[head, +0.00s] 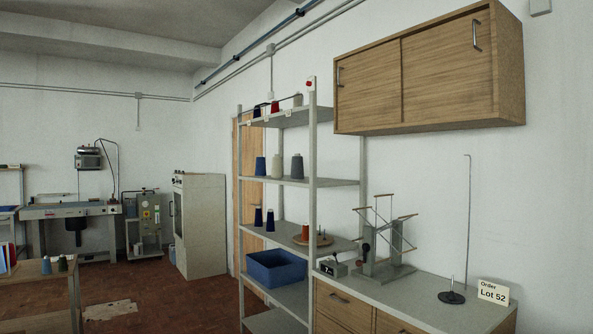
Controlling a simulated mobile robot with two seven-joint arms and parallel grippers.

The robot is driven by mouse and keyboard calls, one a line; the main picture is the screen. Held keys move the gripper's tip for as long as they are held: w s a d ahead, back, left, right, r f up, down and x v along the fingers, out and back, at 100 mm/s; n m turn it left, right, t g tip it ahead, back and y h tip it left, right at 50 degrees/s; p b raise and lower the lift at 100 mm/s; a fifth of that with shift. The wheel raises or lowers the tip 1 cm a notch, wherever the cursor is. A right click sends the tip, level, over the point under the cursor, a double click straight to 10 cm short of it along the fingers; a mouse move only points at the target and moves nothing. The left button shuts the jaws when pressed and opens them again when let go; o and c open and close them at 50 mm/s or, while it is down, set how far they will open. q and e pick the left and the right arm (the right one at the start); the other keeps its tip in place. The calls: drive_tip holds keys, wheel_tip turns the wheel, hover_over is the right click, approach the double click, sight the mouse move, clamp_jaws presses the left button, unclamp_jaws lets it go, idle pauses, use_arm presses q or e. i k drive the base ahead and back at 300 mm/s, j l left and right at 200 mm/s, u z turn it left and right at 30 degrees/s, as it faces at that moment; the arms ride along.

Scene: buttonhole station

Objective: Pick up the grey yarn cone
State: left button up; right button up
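The grey yarn cone (297,167) stands upright on the second shelf from the top of the open metal shelving. A cream cone (276,166) is just to its left, and a blue cone (260,166) is further left on the same shelf. Neither of my grippers is in the head view.
The shelving (313,215) has a front post close to the grey cone's right. A blue bin (276,268) sits on a lower shelf. A counter (420,295) with a yarn winder (384,240) stands to the right, under a wooden cabinet (430,75). Brown floor (170,305) lies open at left.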

sight(298, 169)
drive_tip(key=z, duration=1.65)
drive_tip(key=u, duration=1.55)
drive_tip(key=i+j+u, duration=0.1)
drive_tip(key=i+u, duration=0.3)
drive_tip(key=i, duration=0.9)
drive_tip(key=i+j+z, duration=0.1)
drive_tip(key=i, duration=0.7)
drive_tip(key=i+j+z, duration=0.1)
drive_tip(key=i, duration=0.7)
